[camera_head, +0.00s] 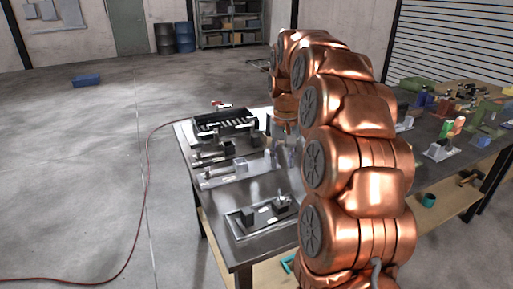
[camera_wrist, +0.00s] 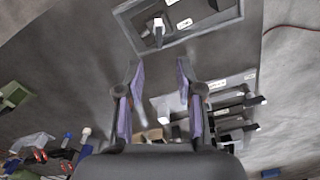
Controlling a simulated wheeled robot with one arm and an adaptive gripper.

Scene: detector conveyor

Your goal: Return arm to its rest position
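My copper-coloured arm stands in the middle of the head view and hides part of the table behind it. In the wrist view my gripper (camera_wrist: 158,85) has its two fingers spread apart, with nothing between them. It is above the table (camera_wrist: 110,85), which lies below the fingers. In the head view the gripper itself is hidden behind the arm or too small to make out.
A grey table (camera_head: 255,258) holds a flat tray (camera_head: 238,229), slide-like fixtures (camera_head: 222,176) and a black rack (camera_head: 215,122). A second table at right carries many small parts. A red cable (camera_head: 146,190) and blue box (camera_head: 87,80) lie on open floor.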

